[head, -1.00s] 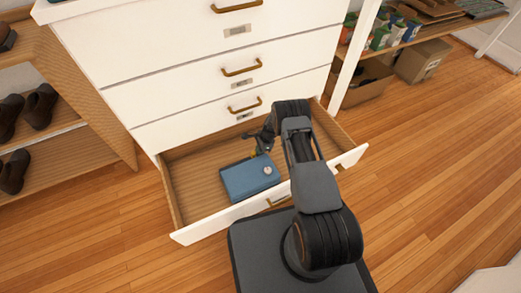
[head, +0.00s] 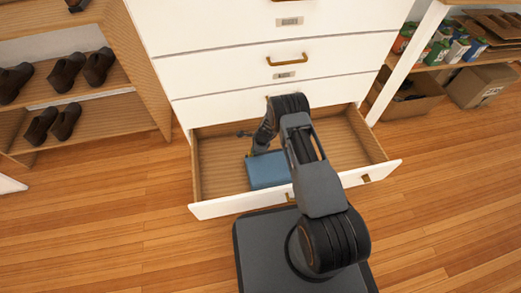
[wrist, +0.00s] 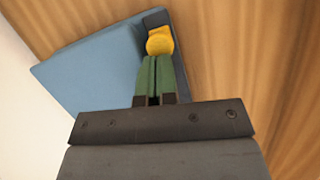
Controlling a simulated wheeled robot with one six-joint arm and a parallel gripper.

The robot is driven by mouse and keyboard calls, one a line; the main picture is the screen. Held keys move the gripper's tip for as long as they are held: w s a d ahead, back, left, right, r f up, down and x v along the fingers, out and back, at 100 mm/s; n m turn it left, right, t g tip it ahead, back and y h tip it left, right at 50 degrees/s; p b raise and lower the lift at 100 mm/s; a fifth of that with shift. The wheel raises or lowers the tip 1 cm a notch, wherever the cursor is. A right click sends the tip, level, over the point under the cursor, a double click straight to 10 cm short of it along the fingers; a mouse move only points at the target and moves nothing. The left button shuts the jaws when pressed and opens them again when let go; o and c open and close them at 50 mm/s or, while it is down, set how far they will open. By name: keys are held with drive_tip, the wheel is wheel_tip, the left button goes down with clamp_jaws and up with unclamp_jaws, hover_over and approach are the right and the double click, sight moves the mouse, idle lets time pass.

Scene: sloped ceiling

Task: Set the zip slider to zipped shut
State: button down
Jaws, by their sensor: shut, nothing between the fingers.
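A blue pouch (head: 268,174) lies in the open bottom drawer, partly hidden behind my arm. In the wrist view the pouch (wrist: 90,70) fills the left side, with a dark strip (wrist: 154,18) along its edge. The yellow zip slider (wrist: 160,41) sits at that edge, near the pouch's upper right corner in this view. My gripper (wrist: 159,58) has its green fingers shut together and empty. Their tips are right at the slider; whether they touch it I cannot tell. In the head view my gripper is at the pouch's far left corner, too small to read clearly.
The white drawer front (head: 230,206) stands out toward me, and the wooden drawer floor (head: 220,165) is bare around the pouch. Closed drawers rise behind. A shoe rack (head: 100,95) is at left, and a cardboard box (head: 482,86) is at right.

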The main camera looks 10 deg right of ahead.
drive_tip(key=shift+s+a+f, duration=0.1)
drive_tip(key=shift+a, duration=0.25)
drive_tip(key=shift+d, duration=0.15)
drive_tip(key=d, duration=0.3)
drive_tip(key=shift+s+d+r, duration=0.15)
drive_tip(key=shift+d+r, duration=0.15)
drive_tip(key=s+d+r+n+p, duration=0.2)
drive_tip(key=r+p, duration=0.5)
drive_tip(key=r, duration=1.1)
drive_tip(key=s+r+n+t+h+p, duration=0.15)
drive_tip(key=r+n+p, duration=0.4)
drive_tip(key=r, duration=1.15)
drive_tip(key=s+d+r+n+y+p, duration=0.15)
drive_tip(key=r+p, duration=0.65)
drive_tip(key=r, duration=1)
drive_tip(key=s+r+n+t+h+p, duration=0.1)
drive_tip(key=s+r+n+p, duration=0.4)
drive_tip(key=r, duration=0.9)
drive_tip(key=s+d+r+n+h+p, duration=0.1)
drive_tip(key=s+r+n+p, duration=0.4)
drive_tip(key=s+r+p, duration=0.7)
drive_tip(key=s+r+h, duration=0.1)
drive_tip(key=s+r, duration=0.2)
drive_tip(key=shift+s+t+h, duration=0.25)
drive_tip(key=shift+t+h, duration=0.1)
drive_tip(key=shift+h, duration=0.05)
